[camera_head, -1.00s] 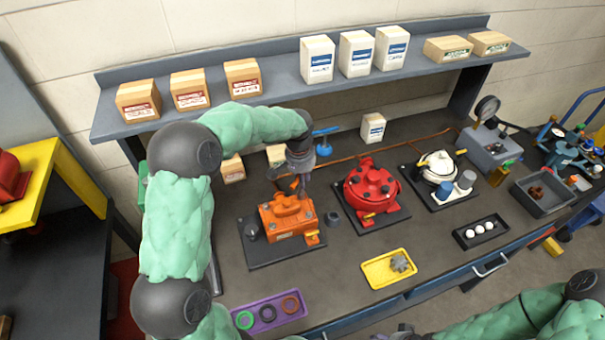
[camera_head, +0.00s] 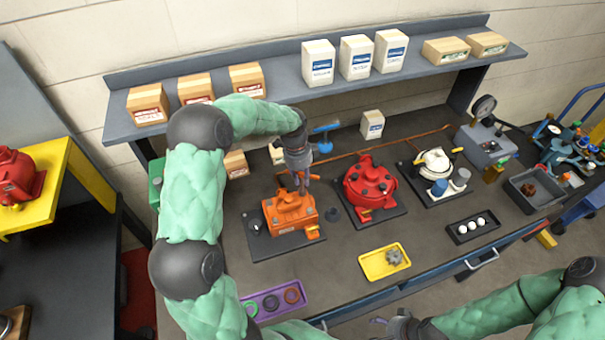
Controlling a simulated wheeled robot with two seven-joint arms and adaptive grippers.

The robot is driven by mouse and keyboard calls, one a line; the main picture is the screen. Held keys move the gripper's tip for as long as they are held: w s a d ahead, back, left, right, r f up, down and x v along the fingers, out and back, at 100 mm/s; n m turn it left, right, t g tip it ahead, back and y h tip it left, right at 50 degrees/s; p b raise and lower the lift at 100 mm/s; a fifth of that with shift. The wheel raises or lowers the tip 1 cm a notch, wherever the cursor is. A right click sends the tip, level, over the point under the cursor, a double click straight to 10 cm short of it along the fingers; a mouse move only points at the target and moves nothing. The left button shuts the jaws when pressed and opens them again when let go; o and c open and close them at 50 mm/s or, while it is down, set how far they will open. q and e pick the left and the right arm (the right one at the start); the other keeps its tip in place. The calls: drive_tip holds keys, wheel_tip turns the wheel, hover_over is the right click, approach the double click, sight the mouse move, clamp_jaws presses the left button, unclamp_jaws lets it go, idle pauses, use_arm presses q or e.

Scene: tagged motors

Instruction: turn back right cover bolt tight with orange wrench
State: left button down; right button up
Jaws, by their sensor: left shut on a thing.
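The orange motor (camera_head: 289,214) sits on a dark base plate (camera_head: 262,246) at the middle of the bench. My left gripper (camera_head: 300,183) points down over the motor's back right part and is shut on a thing. That thing looks like the orange wrench, but it blends with the orange motor and its outline is too small to tell. The cover bolts are too small to make out, and the back right one is hidden by the gripper. My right gripper (camera_head: 390,324) is low at the front edge, empty as far as I see, its fingers unclear.
A red motor (camera_head: 370,184) and a white-topped motor (camera_head: 436,165) stand to the right. A yellow tray (camera_head: 372,269), a purple tray (camera_head: 299,287) and a black tray (camera_head: 462,237) lie in front. A blue tool (camera_head: 325,128) is behind. A shelf (camera_head: 275,98) with boxes overhangs the back.

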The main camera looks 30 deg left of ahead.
use_arm(q)
drive_tip(key=m+p, duration=0.1)
drive_tip(key=m, duration=0.5)
drive_tip(key=shift+a+m+g, duration=0.15)
drive_tip(key=shift+m+g, duration=0.15)
drive_tip(key=shift+g, duration=0.1)
drive_tip(key=shift+n, duration=0.6)
drive_tip(key=shift+r+p, duration=0.55)
drive_tip(key=shift+r, duration=0.45)
drive_tip(key=shift+r+p, duration=1.55)
drive_tip(key=shift+r, duration=1)
drive_tip(key=shift+f, duration=0.1)
